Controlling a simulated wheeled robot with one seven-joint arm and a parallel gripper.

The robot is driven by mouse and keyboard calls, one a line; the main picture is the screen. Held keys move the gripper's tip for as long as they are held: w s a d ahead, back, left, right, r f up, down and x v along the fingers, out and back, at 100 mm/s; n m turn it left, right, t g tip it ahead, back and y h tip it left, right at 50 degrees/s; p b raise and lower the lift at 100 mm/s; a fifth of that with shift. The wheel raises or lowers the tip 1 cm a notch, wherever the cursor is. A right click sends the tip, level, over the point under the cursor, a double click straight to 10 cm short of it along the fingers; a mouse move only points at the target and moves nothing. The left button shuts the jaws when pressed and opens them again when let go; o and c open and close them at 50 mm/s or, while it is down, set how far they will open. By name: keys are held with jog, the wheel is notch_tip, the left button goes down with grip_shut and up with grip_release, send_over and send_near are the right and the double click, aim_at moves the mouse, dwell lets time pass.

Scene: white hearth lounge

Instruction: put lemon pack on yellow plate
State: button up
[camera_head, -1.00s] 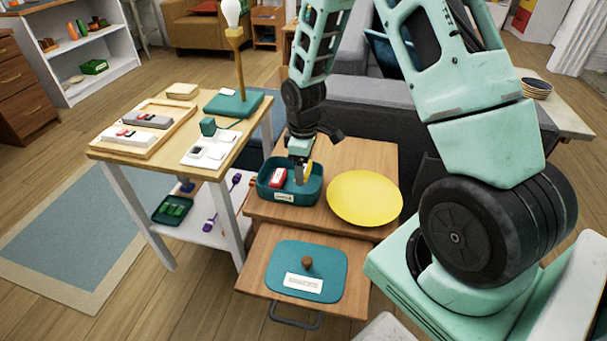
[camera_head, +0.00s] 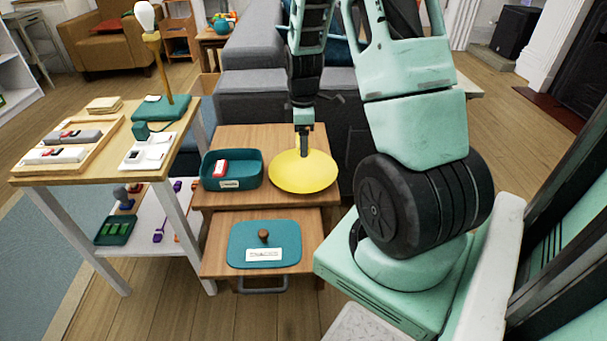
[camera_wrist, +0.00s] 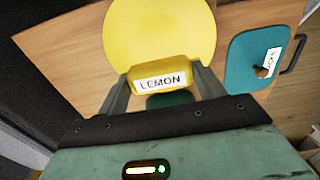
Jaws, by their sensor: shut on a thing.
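The lemon pack (camera_wrist: 158,77) is a yellow block with a white "LEMON" label. In the wrist view it sits between the two fingers of my gripper (camera_wrist: 163,88), which is shut on it. The yellow plate (camera_wrist: 160,30) is a round disc beyond the pack in that view. In the head view the plate (camera_head: 318,176) lies on the wooden cabinet top, and my gripper (camera_head: 303,152) points down over its upper part. The pack is hard to make out there against the yellow plate, and I cannot tell whether it touches it.
A teal bin (camera_head: 250,178) with a red and white pack (camera_head: 220,168) stands left of the plate. A teal lid (camera_head: 284,240) with a brown knob lies on the pulled-out drawer. A side table (camera_head: 90,168) with a lamp and trays stands at the left.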

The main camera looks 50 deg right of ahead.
aim_at(303, 173)
notch_tip(303, 173, down, 9)
jog(key=shift+r+b, duration=0.15)
jog(key=shift+b, duration=0.8)
